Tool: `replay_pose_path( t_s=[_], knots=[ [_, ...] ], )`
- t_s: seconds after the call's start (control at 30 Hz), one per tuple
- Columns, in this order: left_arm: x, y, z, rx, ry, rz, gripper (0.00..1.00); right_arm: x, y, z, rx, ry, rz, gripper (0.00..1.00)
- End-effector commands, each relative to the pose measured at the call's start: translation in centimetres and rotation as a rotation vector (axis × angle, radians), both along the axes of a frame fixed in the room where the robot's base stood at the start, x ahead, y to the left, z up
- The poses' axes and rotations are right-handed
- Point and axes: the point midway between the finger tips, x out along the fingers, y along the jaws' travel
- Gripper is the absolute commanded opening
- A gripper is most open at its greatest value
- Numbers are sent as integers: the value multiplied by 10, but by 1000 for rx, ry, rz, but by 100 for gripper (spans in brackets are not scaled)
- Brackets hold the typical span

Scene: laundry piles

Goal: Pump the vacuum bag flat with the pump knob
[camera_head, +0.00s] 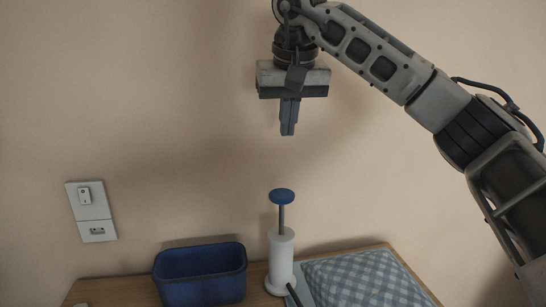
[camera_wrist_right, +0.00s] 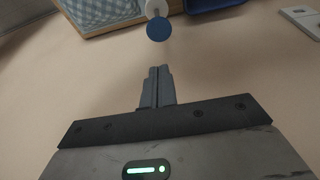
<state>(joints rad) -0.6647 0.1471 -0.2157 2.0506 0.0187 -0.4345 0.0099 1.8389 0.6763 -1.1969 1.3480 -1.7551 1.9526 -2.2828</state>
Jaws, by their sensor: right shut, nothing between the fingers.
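The pump has a white cylinder (camera_head: 281,262) and a blue round knob (camera_head: 282,196) on a grey rod, which stands well out of the cylinder. The knob also shows in the right wrist view (camera_wrist_right: 158,28). The vacuum bag (camera_head: 365,280), with blue and white checked cloth in it, lies on the table right of the pump and looks puffed up. A dark hose (camera_head: 293,295) shows at the pump's foot. My right gripper (camera_head: 288,132) is shut and empty, pointing down above the knob with a clear gap. My left gripper is in neither view.
A dark blue bin (camera_head: 201,276) stands on the wooden table (camera_head: 122,293) just left of the pump. A wall plate with a switch and socket (camera_head: 91,211) is on the beige wall at left. The air around my right gripper is free.

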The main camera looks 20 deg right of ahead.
Motion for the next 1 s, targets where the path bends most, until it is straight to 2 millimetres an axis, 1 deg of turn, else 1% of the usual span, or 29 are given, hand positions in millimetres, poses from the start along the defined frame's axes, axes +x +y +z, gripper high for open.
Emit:
replay_pose_path(
  t_s=[0.03,0.1,0.43,0.57,0.67,1.0],
  knots=[
    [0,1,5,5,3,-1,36,1,-2,7,8,18,-3,0],
    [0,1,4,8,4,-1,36,1,-3,8,13,29,-4,0],
    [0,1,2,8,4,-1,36,1,-3,5,14,31,-1,0],
    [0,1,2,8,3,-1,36,3,-4,-3,13,32,-3,0],
    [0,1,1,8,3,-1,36,7,-5,-17,13,34,-4,0],
    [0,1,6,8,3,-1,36,27,-10,-85,13,33,-4,0]
  ],
)
